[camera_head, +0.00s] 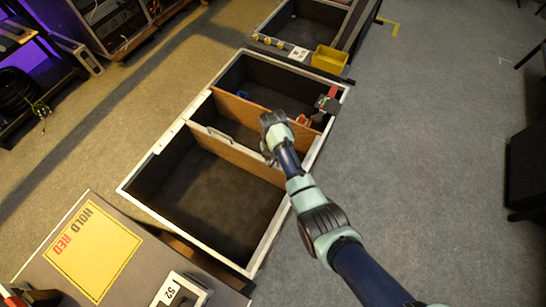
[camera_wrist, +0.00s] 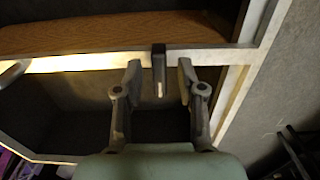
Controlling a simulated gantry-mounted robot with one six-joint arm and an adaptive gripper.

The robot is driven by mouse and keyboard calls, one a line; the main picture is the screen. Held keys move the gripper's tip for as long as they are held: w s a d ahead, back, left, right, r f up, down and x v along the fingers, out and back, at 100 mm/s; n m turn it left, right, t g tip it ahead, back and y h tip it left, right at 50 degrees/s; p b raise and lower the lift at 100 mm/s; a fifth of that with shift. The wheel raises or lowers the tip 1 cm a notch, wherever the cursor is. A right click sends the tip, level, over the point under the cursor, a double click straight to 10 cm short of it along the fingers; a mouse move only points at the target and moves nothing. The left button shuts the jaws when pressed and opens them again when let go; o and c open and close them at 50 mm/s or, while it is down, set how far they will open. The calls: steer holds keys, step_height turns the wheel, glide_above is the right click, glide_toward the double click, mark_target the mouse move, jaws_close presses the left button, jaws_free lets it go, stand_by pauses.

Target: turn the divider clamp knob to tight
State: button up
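The divider clamp knob (camera_wrist: 159,68) is a small dark upright piece with a pale lower end, at the edge of a wooden divider (camera_wrist: 110,32) in the wrist view. My gripper (camera_wrist: 159,72) is open, with one finger on each side of the knob and a visible gap to each. In the head view my gripper (camera_head: 268,155) is over the right part of the near wooden divider (camera_head: 225,148) in an open case (camera_head: 152,207). There my gripper and arm hide the knob. I cannot tell how tight the knob is.
A second divider (camera_head: 250,113) stands behind. Small red items (camera_head: 303,119) and a red-and-black piece (camera_head: 327,102) are at the case's right side. A yellow bin (camera_head: 330,59) sits beyond. A "HOLD RED" panel (camera_head: 95,252) lies front left. The near compartment looks empty.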

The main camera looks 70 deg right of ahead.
jaws_close()
steer(key=shift+r+m+p, duration=0.1)
steer(key=shift+m+p, duration=0.2)
steer(key=m+p, duration=0.2)
steer(key=shift+r+m, duration=0.1)
steer(key=shift+m, duration=0.2)
steer(key=m+p, duration=0.2)
steer(key=m, duration=0.3)
steer(key=shift+m, duration=0.3)
steer(key=m+p, duration=0.1)
steer(key=m, duration=0.8)
steer(key=shift+p, duration=0.4)
